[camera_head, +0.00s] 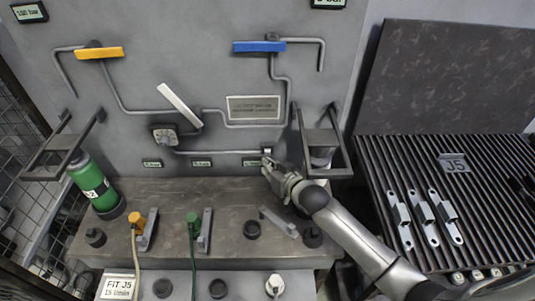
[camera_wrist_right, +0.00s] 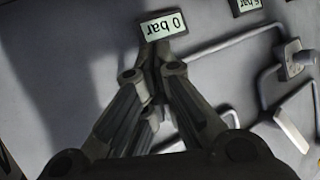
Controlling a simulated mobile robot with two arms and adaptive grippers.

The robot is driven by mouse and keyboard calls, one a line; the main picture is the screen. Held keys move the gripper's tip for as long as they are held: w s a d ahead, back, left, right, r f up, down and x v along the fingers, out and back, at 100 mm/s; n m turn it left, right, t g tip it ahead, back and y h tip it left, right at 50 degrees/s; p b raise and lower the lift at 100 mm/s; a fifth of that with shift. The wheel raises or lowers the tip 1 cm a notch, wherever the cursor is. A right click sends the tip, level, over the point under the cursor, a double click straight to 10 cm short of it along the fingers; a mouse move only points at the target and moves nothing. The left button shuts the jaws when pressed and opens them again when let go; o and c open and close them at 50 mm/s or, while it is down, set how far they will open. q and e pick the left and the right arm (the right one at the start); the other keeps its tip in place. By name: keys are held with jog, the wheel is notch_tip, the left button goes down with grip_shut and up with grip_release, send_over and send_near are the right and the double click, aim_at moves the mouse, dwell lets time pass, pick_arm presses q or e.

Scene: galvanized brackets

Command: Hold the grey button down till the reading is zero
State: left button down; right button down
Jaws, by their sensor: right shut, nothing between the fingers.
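My right gripper (camera_head: 268,163) is shut and empty, with its fingertips up against or very near the grey wall panel. A small pale fitting (camera_head: 267,150) shows right at the fingertips; the grey button itself cannot be made out and may be hidden behind them. Beside the tips is a small display (camera_head: 251,162), too small to read in the head view. In the right wrist view, a display (camera_wrist_right: 163,25) just beyond the closed fingertips (camera_wrist_right: 154,52) reads "0 bar", upside down. Whether the tips press on anything is hidden. My left gripper is not in view.
Pipes with a yellow lever (camera_head: 99,53), a blue lever (camera_head: 259,47) and a white lever (camera_head: 180,105) run over the panel. A dark bracket (camera_head: 322,140) stands close right of my gripper. A green bottle (camera_head: 95,186) stands left. Brackets (camera_head: 422,213) lie on the ribbed rack.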

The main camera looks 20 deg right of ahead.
dwell(0.4)
jog(key=shift+w+d, duration=0.1)
jog(key=shift+w, duration=0.3)
jog(key=shift+w+d+r, duration=0.1)
jog(key=shift+w+d, duration=0.15)
jog(key=shift+w, duration=0.4)
dwell(1.5)
jog(key=shift+s, duration=0.1)
jog(key=shift+s+a+p, duration=0.15)
jog(key=shift+s+p, duration=0.5)
jog(key=shift+s, duration=0.25)
jog(key=shift+s+a, duration=0.1)
